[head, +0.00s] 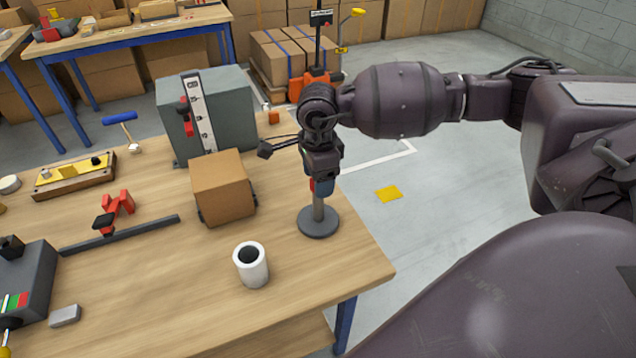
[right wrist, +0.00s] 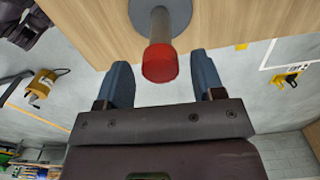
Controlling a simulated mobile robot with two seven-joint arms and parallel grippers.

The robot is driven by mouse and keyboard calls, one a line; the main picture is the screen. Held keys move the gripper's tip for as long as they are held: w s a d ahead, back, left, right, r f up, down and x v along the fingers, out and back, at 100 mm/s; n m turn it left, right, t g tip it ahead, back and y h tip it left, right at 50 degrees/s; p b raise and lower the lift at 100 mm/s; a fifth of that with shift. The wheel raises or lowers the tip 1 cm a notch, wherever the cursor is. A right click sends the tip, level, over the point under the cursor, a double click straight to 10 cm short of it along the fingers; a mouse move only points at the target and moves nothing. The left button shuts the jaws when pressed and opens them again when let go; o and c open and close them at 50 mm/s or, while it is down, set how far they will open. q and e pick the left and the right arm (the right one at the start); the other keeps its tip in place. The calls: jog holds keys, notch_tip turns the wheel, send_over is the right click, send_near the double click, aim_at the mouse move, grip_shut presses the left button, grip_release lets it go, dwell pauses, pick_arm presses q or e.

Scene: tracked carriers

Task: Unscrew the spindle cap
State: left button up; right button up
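The spindle is a grey post on a round grey base (head: 319,224) near the right edge of the wooden table. Its red cap (right wrist: 160,63) shows clearly in the right wrist view; in the head view only a sliver of red shows, mostly hidden by my gripper. My right gripper (head: 320,187) points down over the post top. In the right wrist view, my right gripper (right wrist: 162,72) is open, with its blue fingers on either side of the red cap and a visible gap at each side. My left gripper is not in view.
A brown box (head: 222,188) stands left of the spindle, and a white cup (head: 251,265) stands in front. A grey-green cabinet (head: 233,108) is behind the box. A dark bar (head: 120,235) and red clamp (head: 118,203) lie further left. Open floor lies beyond the table's right edge.

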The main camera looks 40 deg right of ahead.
jog(key=shift+r+m+p, duration=0.2)
jog(key=shift+m+p, duration=0.3)
jog(key=shift+m, duration=0.5)
jog(key=m+p, duration=0.2)
jog(key=m, duration=0.3)
jog(key=m+p, duration=0.1)
jog(key=m, duration=0.2)
jog(key=shift+f, duration=0.15)
jog(key=m+p, duration=0.3)
jog(key=m, duration=0.2)
jog(key=m+p, duration=0.1)
jog(key=m, duration=0.2)
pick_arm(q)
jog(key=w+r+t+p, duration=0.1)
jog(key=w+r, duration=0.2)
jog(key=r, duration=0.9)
pick_arm(e)
jog(key=shift+m, duration=0.9)
